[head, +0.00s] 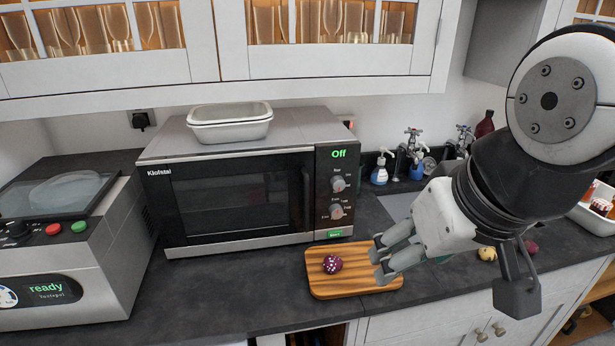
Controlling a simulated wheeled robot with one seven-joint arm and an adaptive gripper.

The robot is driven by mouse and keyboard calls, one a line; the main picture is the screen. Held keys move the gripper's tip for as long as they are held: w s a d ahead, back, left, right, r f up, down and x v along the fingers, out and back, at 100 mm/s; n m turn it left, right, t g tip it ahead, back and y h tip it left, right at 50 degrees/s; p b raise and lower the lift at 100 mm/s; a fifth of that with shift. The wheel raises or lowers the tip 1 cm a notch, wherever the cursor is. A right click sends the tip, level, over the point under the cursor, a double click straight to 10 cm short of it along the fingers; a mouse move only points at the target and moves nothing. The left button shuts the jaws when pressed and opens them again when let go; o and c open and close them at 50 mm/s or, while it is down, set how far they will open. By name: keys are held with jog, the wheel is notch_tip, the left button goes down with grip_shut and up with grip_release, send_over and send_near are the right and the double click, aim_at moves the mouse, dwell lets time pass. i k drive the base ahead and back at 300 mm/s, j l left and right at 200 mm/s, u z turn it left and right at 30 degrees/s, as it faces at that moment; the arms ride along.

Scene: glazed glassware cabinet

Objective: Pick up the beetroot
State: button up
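A dark purple-red round thing with pale marks (332,264), which looks like the beetroot, lies on the left part of a striped wooden board (345,288) on the dark counter. My gripper (379,260) reaches in from the right, over the right part of the board. Its two fingers are apart and point left toward the round thing, with a gap between them and it. I see nothing between the fingers. A second dark red round thing (531,247) shows partly on the counter behind my arm; I cannot tell what it is.
A microwave (245,195) with white dishes (230,122) on top stands behind the board. A vacuum-type machine (65,240) is at left. A yellowish round thing (487,254) lies right of my gripper. Glass-fronted cabinets (330,50) hang above. Counter left of the board is clear.

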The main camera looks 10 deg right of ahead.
aim_at(532, 249)
jog(key=z, duration=1.4)
